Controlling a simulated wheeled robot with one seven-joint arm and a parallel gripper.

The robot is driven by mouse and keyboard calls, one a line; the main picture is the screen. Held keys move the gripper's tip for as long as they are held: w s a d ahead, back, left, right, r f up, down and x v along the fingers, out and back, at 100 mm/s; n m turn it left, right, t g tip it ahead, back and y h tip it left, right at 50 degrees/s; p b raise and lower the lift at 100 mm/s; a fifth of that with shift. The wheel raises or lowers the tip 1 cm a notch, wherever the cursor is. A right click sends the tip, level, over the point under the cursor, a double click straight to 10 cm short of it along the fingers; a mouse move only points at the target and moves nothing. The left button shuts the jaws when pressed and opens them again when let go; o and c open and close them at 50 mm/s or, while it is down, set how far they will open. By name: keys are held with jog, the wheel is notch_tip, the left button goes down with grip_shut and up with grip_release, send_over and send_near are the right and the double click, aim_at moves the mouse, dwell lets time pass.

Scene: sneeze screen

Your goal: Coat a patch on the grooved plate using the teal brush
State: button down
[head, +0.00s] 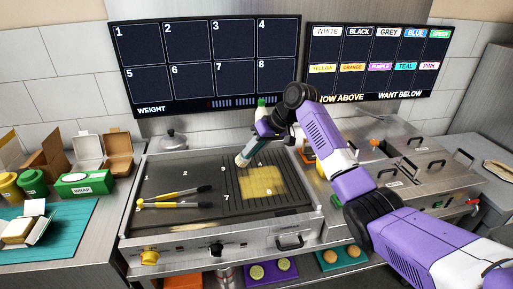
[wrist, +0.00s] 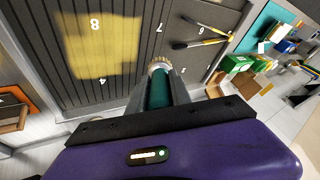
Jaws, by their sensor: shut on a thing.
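The grooved plate (head: 240,205) is the ridged right part of the griddle, with a pale yellow patch (head: 262,182) around numbers 4 and 8. The wrist view also shows the grooved plate (wrist: 150,22) and the yellow patch (wrist: 100,45). My gripper (head: 268,130) is shut on the teal brush (head: 254,147), above the back of the grooved plate. The brush tilts, its pale bristles down and left, near number 3. In the wrist view the teal brush (wrist: 158,90) points at the plate beside the patch. I cannot tell whether the bristles touch.
Two yellow-and-black tools (head: 175,199) lie on the smooth left part of the griddle. A silver dome lid (head: 173,139) stands behind it. Cartons and a green wrap box (head: 86,182) are at left. Number and colour screens (head: 208,62) hang behind. Metal bins (head: 410,165) are at right.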

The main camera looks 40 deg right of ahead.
jog(key=shift+d+f, duration=0.1)
jog(key=shift+f, duration=0.75)
notch_tip(320, 180, down, 3)
jog(key=shift+f+b, duration=0.15)
jog(key=shift+b, duration=0.9)
